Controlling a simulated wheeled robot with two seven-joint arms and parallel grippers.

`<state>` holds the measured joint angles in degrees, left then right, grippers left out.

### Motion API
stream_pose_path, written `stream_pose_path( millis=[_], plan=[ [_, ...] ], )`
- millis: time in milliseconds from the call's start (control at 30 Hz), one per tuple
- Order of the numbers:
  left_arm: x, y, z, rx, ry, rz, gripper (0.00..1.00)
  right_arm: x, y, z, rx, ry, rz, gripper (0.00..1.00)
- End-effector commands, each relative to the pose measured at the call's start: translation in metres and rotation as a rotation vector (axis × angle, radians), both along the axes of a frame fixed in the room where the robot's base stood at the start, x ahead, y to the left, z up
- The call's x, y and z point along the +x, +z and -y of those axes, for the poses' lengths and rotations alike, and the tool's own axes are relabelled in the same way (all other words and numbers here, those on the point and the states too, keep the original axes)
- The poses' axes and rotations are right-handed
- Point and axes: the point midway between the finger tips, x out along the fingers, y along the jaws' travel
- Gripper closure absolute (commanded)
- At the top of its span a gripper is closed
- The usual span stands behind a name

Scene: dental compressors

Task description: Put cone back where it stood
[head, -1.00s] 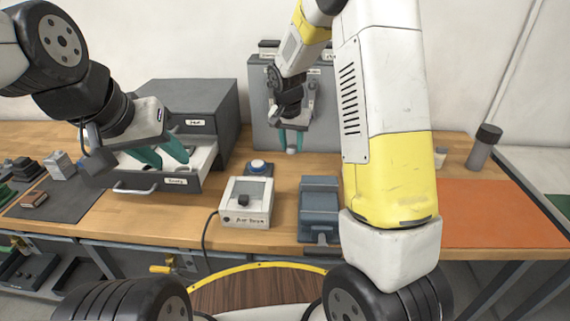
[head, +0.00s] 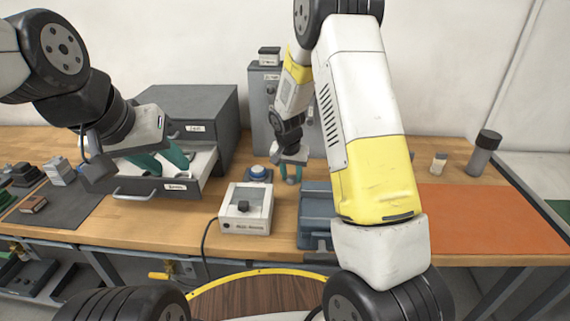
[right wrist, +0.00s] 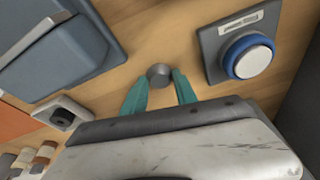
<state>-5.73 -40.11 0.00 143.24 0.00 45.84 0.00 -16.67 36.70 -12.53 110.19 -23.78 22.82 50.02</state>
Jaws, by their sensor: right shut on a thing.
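My right gripper (head: 291,176) is low over the wooden bench, between the blue-capped button and the blue-grey vise. It is shut on a small grey round-ended piece, seen in the right wrist view (right wrist: 159,73) between the teal fingertips; I take it to be the cone. Only its end face shows there, so its full shape is hidden. Whether it touches the bench I cannot tell. My left gripper (head: 162,160) is open, its teal fingers apart over the pulled-out drawer (head: 160,188), with nothing seen between them.
The blue-capped button (head: 258,173) and a white control box (head: 246,208) stand left of my right gripper. The vise (head: 315,212) is on its right. A tall grey cabinet (head: 262,105) stands behind. An orange mat (head: 490,218) and dark cylinder (head: 484,155) are far right.

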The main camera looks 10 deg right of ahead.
Motion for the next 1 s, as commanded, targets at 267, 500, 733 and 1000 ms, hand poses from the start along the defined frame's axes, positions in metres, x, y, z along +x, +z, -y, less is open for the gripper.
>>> stream_pose_path(
  millis=[267,500,733,1000],
  plan=[
    [0.000,0.000,0.000,0.000,0.000,0.000,0.64,0.000,-0.002,0.000,0.000,0.000,-0.001,0.44],
    [0.000,0.000,0.000,0.000,0.000,0.000,0.64,0.000,-0.001,0.000,0.000,0.000,0.000,0.44],
    [0.000,0.000,0.000,0.000,0.000,0.000,0.64,-0.005,0.025,-0.003,0.001,0.000,0.004,0.44],
    [0.000,0.000,0.000,0.000,0.000,0.000,0.64,-0.020,0.082,-0.009,0.000,0.001,0.003,0.44]
  ],
)
